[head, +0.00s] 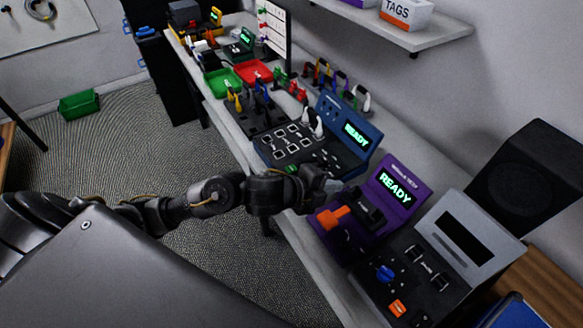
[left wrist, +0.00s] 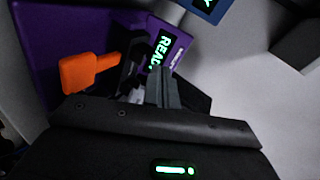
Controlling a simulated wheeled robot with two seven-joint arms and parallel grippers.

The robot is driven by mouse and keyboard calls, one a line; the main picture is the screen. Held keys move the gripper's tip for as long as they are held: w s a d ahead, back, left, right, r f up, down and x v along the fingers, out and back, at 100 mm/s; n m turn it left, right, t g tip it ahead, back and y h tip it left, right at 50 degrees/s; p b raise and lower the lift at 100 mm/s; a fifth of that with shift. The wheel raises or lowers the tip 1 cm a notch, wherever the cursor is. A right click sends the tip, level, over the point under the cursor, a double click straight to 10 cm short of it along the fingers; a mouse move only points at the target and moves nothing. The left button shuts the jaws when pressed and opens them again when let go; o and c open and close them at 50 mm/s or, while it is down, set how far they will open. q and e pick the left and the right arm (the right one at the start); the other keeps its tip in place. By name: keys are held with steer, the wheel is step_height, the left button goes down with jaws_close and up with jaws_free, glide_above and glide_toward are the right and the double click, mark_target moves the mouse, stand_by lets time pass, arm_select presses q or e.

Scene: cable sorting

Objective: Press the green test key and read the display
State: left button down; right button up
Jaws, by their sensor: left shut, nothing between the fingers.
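A purple tester (head: 405,172) stands on the bench with a lit display (head: 396,188) reading READY. An orange lever-like part (head: 332,217) sits at its front left. My left gripper (head: 332,190) is shut and empty, over the near left side of the purple tester. In the left wrist view its closed fingers (left wrist: 165,88) point at the tester, partly covering its display (left wrist: 160,50); the orange part (left wrist: 88,72) is to their left. I cannot tell whether they touch it. A blue tester (head: 350,120) also shows READY. I cannot make out a green test key. My right gripper is out of view.
A grey unit (head: 462,222) with a dark screen and blue and orange knobs stands at the near right. Cable clips, a red tray (head: 254,72) and a green tray (head: 222,82) crowd the bench further back. A black speaker-like box (head: 530,175) stands at the right.

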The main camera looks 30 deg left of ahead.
arm_select(q)
steer(key=w+a+r+m+g+h, duration=0.1)
steer(key=w+a+r+m, duration=0.15)
steer(key=m, duration=0.45)
step_height(320, 180, up, 3)
steer(key=m+g+y, duration=0.1)
steer(key=m+g, duration=0.2)
steer(key=m, duration=0.4)
glide_above(287, 169)
steer(key=shift+f, duration=0.1)
step_height(287, 169, down, 9)
steer(key=b, duration=0.7)
steer(key=shift+r, duration=0.2)
steer(key=shift+f, duration=0.2)
stand_by(0.4)
